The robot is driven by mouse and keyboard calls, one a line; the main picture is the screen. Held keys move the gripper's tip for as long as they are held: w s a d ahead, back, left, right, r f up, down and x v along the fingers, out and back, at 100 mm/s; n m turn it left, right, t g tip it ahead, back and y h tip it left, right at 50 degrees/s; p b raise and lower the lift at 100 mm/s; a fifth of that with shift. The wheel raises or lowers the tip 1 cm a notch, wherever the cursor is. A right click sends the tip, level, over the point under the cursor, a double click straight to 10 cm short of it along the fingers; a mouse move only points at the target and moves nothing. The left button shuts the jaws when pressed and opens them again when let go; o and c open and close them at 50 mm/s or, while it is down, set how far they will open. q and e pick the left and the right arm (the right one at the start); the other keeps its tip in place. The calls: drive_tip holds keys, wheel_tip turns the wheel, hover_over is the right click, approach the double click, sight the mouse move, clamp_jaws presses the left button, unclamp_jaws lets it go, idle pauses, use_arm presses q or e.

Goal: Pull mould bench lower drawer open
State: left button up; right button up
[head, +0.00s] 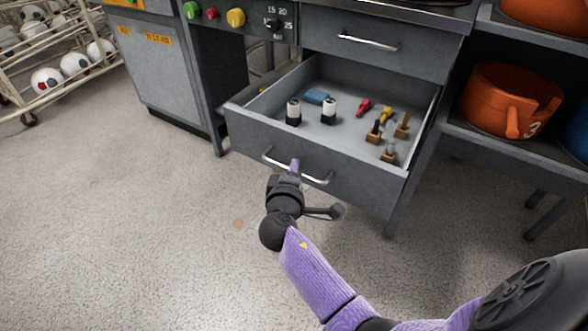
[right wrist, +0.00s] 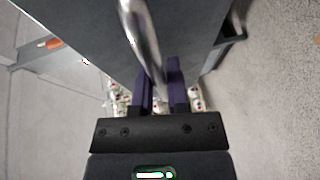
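The mould bench's lower drawer (head: 310,158) stands well out from the bench in the head view, its inside showing. Its curved metal handle (head: 318,179) is on the front panel. My right gripper (head: 295,166) is at the left part of this handle. In the right wrist view, the handle (right wrist: 143,42) runs between the two purple fingers of my right gripper (right wrist: 160,78), which are closed around the bar. The upper drawer (head: 375,48) is shut above it. My left gripper is not in view.
An orange pot (head: 500,100) sits on a shelf at the right. A ball rack (head: 45,50) stands at the far left. The floor in front is clear.

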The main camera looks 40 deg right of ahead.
drive_tip(key=o, duration=0.4)
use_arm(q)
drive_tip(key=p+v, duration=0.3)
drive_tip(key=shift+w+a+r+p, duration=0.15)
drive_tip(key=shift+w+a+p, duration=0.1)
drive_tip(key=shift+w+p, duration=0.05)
use_arm(e)
drive_tip(key=v, duration=1)
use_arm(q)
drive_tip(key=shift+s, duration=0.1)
